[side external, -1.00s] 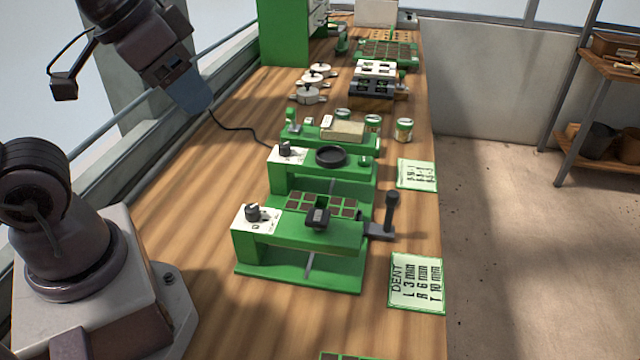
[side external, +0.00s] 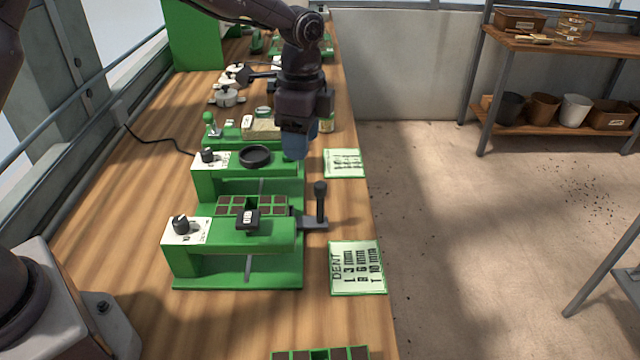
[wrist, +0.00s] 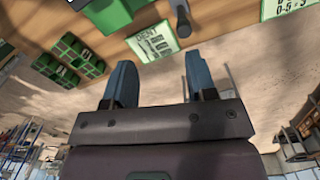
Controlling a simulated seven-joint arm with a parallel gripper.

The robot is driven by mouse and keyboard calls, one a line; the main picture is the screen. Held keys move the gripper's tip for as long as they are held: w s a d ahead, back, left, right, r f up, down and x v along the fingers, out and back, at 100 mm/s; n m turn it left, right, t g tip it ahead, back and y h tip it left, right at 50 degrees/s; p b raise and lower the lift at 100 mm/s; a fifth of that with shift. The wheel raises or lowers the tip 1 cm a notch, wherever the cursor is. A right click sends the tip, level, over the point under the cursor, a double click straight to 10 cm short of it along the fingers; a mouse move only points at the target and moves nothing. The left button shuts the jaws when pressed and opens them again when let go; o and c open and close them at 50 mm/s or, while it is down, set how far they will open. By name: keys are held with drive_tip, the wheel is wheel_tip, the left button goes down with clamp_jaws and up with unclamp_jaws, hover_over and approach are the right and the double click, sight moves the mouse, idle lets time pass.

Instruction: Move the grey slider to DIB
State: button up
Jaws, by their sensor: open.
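The front green machine (side external: 275,275) has a dark block (side external: 247,217) with a small white label on its beam. A grey plate (side external: 313,223) with an upright black-knobbed lever sticks out at its right end. I cannot tell which of these is the grey slider, and I cannot read DIB anywhere. My gripper (side external: 296,155) hangs with blue fingers over the right end of the second green machine (side external: 205,185), apart from the front machine's parts. In the wrist view my gripper (wrist: 160,64) is open with nothing between the fingers.
A white panel with a black knob (side external: 181,224) is on the front machine's left. A DENT card (side external: 357,268) lies at the bench's right edge, with another card (side external: 344,163) farther back. Cell trays, cans and lidded pots stand around.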

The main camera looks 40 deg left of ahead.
sight(320, 184)
drive_tip(key=w+f+m, duration=0.1)
drive_tip(key=f+m, duration=0.1)
drive_tip(key=f, duration=0.2)
drive_tip(key=w+f+m, duration=0.1)
drive_tip(key=f+m, duration=0.1)
drive_tip(key=f, duration=0.2)
drive_tip(key=w+f+m, duration=0.1)
drive_tip(key=f, duration=0.3)
drive_tip(key=shift+w+d+m, duration=0.3)
drive_tip(key=shift+w+m, duration=0.1)
drive_tip(key=shift+c, duration=0.3)
